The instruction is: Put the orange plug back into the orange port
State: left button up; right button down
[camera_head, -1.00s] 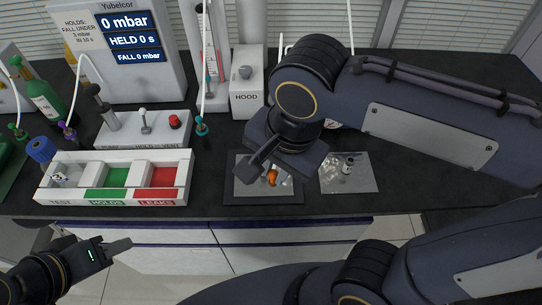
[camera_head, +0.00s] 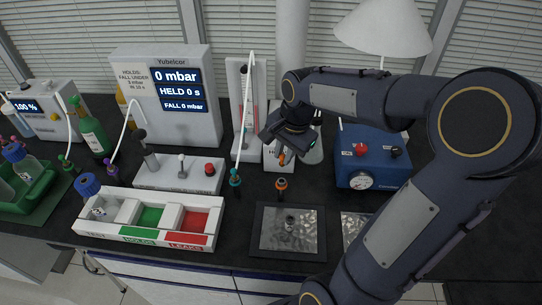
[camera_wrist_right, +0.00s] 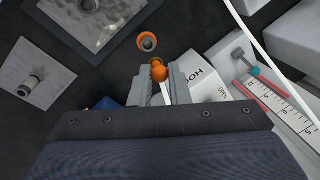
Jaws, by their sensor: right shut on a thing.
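My right gripper (camera_head: 273,142) is shut on the orange plug (camera_head: 281,159), held above the bench in front of the hood block. In the right wrist view the plug's round orange head (camera_wrist_right: 159,71) shows between the fingertips of the gripper (camera_wrist_right: 158,86). The orange port (camera_head: 281,184) is an upright fitting with an orange ring on the black bench, just below the plug in the head view. In the right wrist view the port (camera_wrist_right: 148,42) shows as an orange ring around a dark centre, just beyond the plug. The plug and port look apart. My left gripper is out of view.
A dark-framed metal tray (camera_head: 260,238) lies in front of the port. A teal-topped fitting (camera_head: 235,178) stands left of it, and a blue gauge box (camera_head: 368,178) to its right. The white TEST/HOLDS/LEAKS tray (camera_head: 105,233) is at front left.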

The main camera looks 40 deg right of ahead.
jog(key=shift+f+b, duration=1.85)
jog(key=shift+f, duration=0.6)
jog(key=shift+f+b, duration=0.8)
jog(key=shift+f, duration=0.15)
jog(key=c, duration=1.3)
grip_release()
jog(key=shift+r, duration=0.15)
notch_tip(320, 180, up, 8)
jog(key=s, duration=0.1)
jog(key=shift+s+d+f, duration=0.2)
jog(key=shift+f, duration=0.05)
